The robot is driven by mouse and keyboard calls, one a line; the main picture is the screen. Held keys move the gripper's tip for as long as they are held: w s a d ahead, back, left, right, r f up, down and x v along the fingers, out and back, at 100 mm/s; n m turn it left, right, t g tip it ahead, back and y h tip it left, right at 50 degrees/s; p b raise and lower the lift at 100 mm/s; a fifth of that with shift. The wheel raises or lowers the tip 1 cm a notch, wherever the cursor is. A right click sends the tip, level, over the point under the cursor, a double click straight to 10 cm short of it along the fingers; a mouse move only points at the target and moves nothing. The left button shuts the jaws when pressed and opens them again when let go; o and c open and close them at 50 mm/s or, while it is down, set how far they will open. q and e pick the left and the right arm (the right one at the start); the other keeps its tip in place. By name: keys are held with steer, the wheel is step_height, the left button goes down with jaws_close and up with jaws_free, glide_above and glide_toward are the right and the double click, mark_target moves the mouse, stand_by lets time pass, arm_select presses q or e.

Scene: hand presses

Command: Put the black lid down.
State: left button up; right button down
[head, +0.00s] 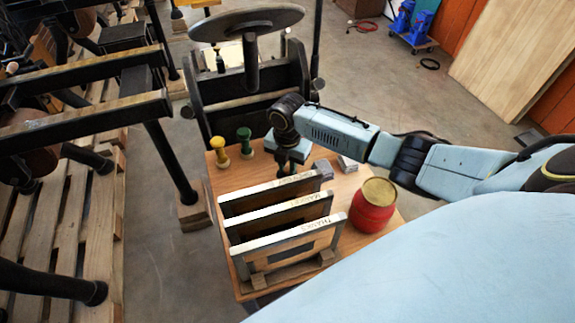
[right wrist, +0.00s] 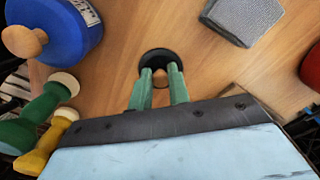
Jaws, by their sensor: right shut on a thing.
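The black lid (right wrist: 153,55) is a small dark disc with a wooden knob. In the right wrist view it sits between the green fingertips of my right gripper (right wrist: 161,73), which is shut on the knob. The lid is over or on the wooden table top (right wrist: 125,25); I cannot tell whether it touches. In the head view my right gripper (head: 284,166) points down at the table behind the upright frames, and the lid cannot be made out there. My left gripper is not in view.
A blue jar (right wrist: 62,35), a green tool (head: 244,141), a yellow tool (head: 219,152) and a grey block (right wrist: 243,18) stand around the gripper. A red jar (head: 372,207) is at right. Upright frames (head: 285,238) fill the table front. A press (head: 250,90) stands behind.

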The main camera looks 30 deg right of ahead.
mark_target(287, 168)
steer(key=c, duration=1.3)
jaws_free()
steer(key=shift+f, duration=0.15)
step_height(287, 168, up, 12)
steer(key=shift+r+p, duration=0.2)
steer(key=shift+p, duration=0.65)
